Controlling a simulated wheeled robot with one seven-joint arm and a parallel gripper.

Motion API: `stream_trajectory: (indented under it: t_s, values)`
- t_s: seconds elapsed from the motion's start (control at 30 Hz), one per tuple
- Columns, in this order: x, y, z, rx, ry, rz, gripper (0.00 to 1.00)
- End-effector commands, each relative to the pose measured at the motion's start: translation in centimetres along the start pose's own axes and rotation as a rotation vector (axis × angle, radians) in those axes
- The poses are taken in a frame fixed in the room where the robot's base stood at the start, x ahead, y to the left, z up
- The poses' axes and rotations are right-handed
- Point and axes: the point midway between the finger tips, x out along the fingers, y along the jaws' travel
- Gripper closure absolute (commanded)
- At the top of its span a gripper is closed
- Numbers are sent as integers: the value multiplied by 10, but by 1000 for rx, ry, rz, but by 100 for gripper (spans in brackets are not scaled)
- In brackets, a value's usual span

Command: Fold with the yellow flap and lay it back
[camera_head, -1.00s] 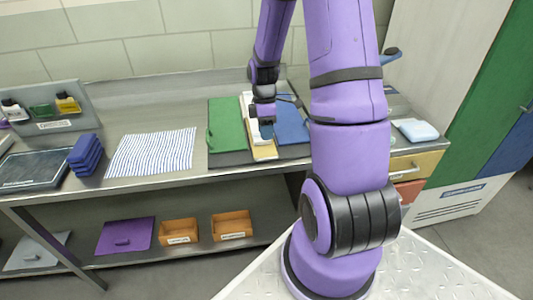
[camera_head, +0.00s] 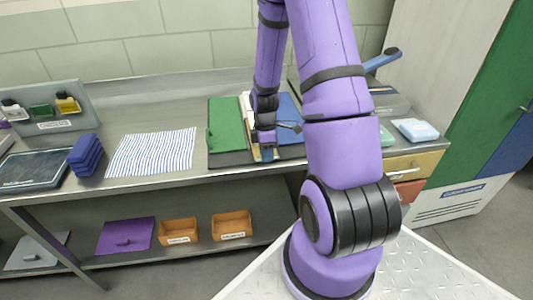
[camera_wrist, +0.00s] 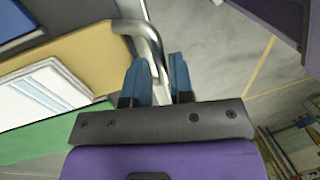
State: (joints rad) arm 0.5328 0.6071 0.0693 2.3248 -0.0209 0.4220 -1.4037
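The yellow flap (camera_wrist: 100,52) lies flat in the wrist view, with a bent grey metal handle (camera_wrist: 146,32) at its edge. A white striped cloth (camera_wrist: 45,92) rests on the yellow flap. The green flap (camera_wrist: 45,142) is on one side and the blue flap (camera_wrist: 30,22) on the other; the green flap (camera_head: 226,125) and blue flap (camera_head: 290,125) also show in the head view. My gripper (camera_wrist: 162,78) has its two blue fingertips apart, with the handle between them. A gap shows beside the handle. In the head view my gripper (camera_head: 265,153) hides much of the yellow flap.
The lower shelf holds orange bins (camera_head: 231,225).

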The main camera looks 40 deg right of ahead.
Motion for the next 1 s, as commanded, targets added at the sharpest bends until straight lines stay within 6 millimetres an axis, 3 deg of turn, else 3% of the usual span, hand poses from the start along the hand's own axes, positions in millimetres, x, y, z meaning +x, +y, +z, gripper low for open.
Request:
stream_trajectory:
  t_s: [0.03, 0.1, 0.37, 0.57, 0.77, 1.0]
  values:
    - [0, 0, 0, 0, 0, 0, 90]
    - [0, 0, 0, 0, 0, 0, 100]
    - [-2, 0, 0, 0, 0, -3, 100]
    - [-13, 1, 0, 0, 0, -41, 100]
    - [-40, 2, 0, 2, -1, -134, 100]
    - [-86, 10, 0, 2, -5, -298, 100]
